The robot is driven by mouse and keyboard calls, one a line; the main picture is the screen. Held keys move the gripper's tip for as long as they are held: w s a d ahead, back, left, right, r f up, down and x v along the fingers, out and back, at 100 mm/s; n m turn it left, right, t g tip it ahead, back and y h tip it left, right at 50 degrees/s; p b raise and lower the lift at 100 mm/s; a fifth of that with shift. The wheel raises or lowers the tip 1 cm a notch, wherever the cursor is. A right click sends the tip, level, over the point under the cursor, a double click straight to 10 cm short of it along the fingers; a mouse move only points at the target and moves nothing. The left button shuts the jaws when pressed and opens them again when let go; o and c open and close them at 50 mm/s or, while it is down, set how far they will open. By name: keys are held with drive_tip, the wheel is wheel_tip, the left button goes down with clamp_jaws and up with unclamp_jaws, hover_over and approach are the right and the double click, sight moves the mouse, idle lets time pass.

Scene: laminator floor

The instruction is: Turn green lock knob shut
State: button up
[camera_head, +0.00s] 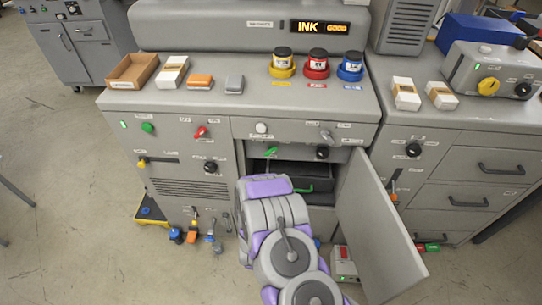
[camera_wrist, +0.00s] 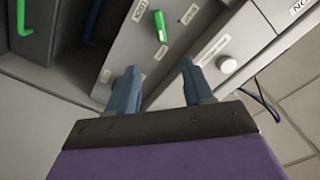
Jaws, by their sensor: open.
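A green lever-shaped knob (camera_head: 270,151) sits on the grey panel strip above the open bay of the central machine. The green knob lies beyond the fingertips, roughly in line with the gap, and no contact shows. In the head view my arm hides the gripper.
The cabinet door (camera_head: 378,225) stands open to the right of my arm. A dark drawer (camera_head: 318,172) with a green handle is inside the bay. A white round knob (camera_wrist: 227,65) is close to the right finger. Ink pots (camera_head: 317,62) stand on top.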

sight(272, 153)
drive_tip(key=w+b, duration=0.3)
drive_tip(key=w, duration=1.4)
drive_tip(key=shift+w, duration=0.1)
clamp_jaws()
